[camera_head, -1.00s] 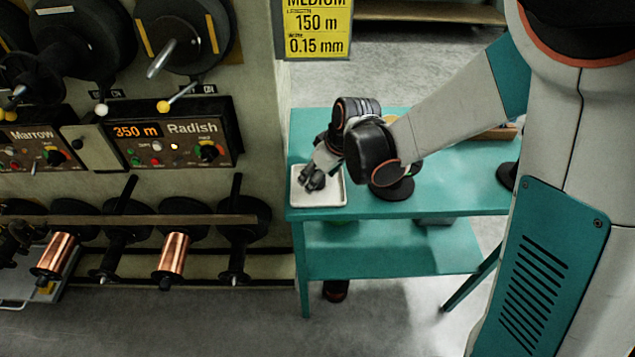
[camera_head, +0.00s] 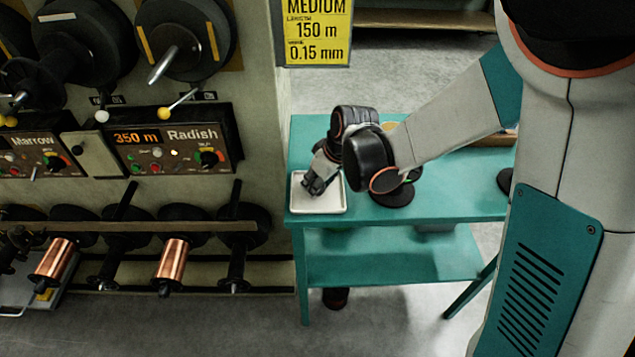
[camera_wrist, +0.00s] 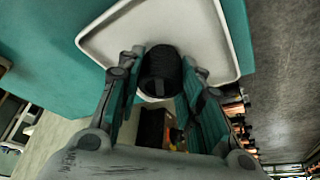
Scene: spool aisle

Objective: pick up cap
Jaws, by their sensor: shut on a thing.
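My gripper (camera_head: 312,185) is over the white tray (camera_head: 331,205) on the teal table, its fingers pointing down. In the wrist view my gripper (camera_wrist: 160,95) has its two teal-padded fingers on either side of a black ribbed cap (camera_wrist: 162,73). The fingers are shut on the cap. The white tray (camera_wrist: 215,40) shows behind the cap in the wrist view. Whether the cap still touches the tray is hard to tell. In the head view the cap is hidden by my gripper.
The teal table (camera_head: 450,190) has a lower shelf (camera_head: 380,262). A panel with black spools and a control box labelled Radish (camera_head: 182,138) stands to the left. Copper spools (camera_head: 172,260) sit on a low rack. A yellow sign (camera_head: 318,30) hangs above.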

